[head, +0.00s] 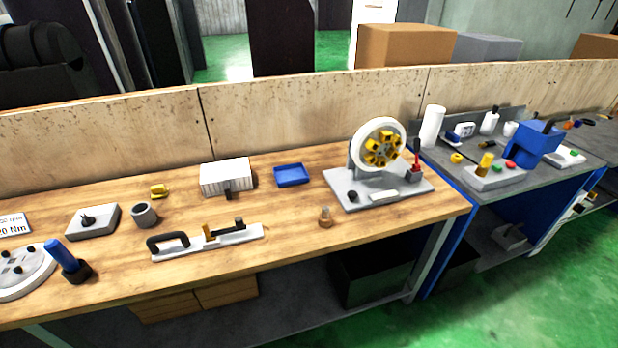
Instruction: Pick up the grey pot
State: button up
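A small grey pot (144,214), round and open at the top, stands upright on the wooden workbench (290,245), left of the middle. Its inside looks dark and I cannot tell whether it holds anything. A grey block with a black knob (92,220) is close on its left, and a yellow piece (160,191) lies behind it. My gripper is not in view.
A white bar with black handles (207,241) lies right of and in front of the pot. A blue-handled tool (66,258) stands at front left. A white ribbed box (226,177), a blue tray (291,175) and a wheel fixture (378,160) are further right. A wooden panel (100,150) backs the bench.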

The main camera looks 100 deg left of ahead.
aim_at(142, 214)
jog(key=u, duration=4.85)
jog(key=k, duration=0.45)
jog(key=u, duration=0.85)
jog(key=i, duration=1.75)
jog(key=z, duration=1.2)
jog(key=i, duration=0.95)
jog(key=z, duration=0.6)
